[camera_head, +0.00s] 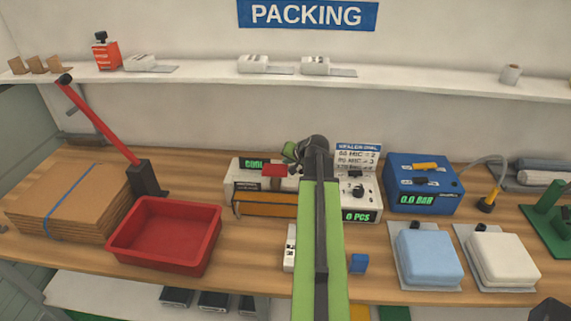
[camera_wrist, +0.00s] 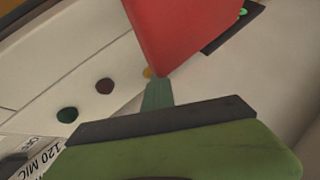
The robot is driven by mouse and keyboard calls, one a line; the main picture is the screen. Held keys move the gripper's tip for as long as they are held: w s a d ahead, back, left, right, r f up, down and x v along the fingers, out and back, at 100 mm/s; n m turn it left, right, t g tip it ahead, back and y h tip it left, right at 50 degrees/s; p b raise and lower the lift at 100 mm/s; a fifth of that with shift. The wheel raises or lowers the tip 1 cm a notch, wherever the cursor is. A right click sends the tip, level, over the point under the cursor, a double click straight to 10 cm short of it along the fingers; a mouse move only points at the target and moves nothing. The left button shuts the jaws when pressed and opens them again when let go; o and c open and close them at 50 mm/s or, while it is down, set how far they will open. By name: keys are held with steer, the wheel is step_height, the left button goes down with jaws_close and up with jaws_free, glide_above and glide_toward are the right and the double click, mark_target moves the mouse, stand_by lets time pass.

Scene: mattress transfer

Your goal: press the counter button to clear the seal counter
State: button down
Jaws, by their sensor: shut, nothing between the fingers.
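The heat sealer (camera_head: 265,203) stands at the back middle of the bench, with a lit "COOL" display (camera_head: 254,164) and an orange front strip. The counter display (camera_head: 358,216) on its right part reads "0 PCS". My gripper (camera_head: 292,154) is over the sealer, shut and empty, and my arm hides the sealer's middle. In the wrist view, the shut green fingertips (camera_wrist: 158,94) are close to a yellow button (camera_wrist: 147,72), partly hidden. A dark red button (camera_wrist: 105,86) and a green button (camera_wrist: 67,114) lie left of it. I cannot tell whether the fingertips touch anything.
A red block-shaped part (camera_wrist: 185,30) of the sealer is close beside the fingertips. A red tray (camera_head: 165,238) and a cardboard stack (camera_head: 70,200) are left. A blue pressure unit (camera_head: 422,184), a light blue pad (camera_head: 430,257) and a white pad (camera_head: 502,259) are right.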

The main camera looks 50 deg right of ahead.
steer(key=shift+r+p, duration=1)
steer(key=shift+r, duration=0.2)
step_height(320, 180, up, 5)
steer(key=p, duration=0.5)
steer(key=shift+f, duration=0.1)
